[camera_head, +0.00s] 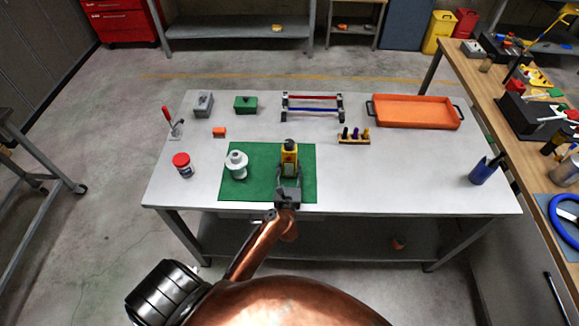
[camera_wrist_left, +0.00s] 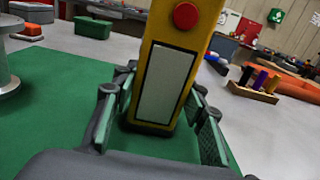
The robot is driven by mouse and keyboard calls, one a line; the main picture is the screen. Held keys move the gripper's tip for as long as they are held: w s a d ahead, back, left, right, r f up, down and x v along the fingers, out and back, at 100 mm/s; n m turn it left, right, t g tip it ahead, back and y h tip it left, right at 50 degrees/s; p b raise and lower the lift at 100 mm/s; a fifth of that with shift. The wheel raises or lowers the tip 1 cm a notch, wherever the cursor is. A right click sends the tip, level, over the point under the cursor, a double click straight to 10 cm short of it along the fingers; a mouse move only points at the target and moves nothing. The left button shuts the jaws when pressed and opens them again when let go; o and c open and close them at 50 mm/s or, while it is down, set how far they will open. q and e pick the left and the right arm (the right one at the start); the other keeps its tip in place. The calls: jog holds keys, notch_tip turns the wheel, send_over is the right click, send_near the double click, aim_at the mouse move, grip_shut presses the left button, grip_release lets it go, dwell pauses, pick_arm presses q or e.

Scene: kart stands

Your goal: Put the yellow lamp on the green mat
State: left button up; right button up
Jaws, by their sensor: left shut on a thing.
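The yellow lamp (camera_head: 289,152) is upright over the right part of the green mat (camera_head: 255,192), with a dark top. In the wrist view its yellow body (camera_wrist_left: 148,50) shows a red button and a pale panel. Its lower end is close to the mat; I cannot tell for sure whether it touches. My left gripper (camera_head: 289,172) is shut on the lamp, with its fingers (camera_wrist_left: 158,118) on both sides of the lower body. My right gripper is not in view.
A white spool-like part (camera_head: 237,164) stands on the mat's left part. Behind are a green box (camera_head: 245,104), a rack with red and blue bars (camera_head: 312,112), a peg block (camera_head: 353,138) and an orange tray (camera_head: 415,112).

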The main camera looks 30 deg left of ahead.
pick_arm(q)
jog(key=o, duration=1)
jog(key=shift+f, duration=0.2)
jog(key=o, duration=0.5)
jog(key=shift+c, duration=0.2)
jog(key=shift+r, duration=0.1)
jog(key=shift+r, duration=0.2)
jog(key=v, duration=1.2)
jog(key=shift+f+b, duration=0.15)
jog(key=shift+b, duration=0.15)
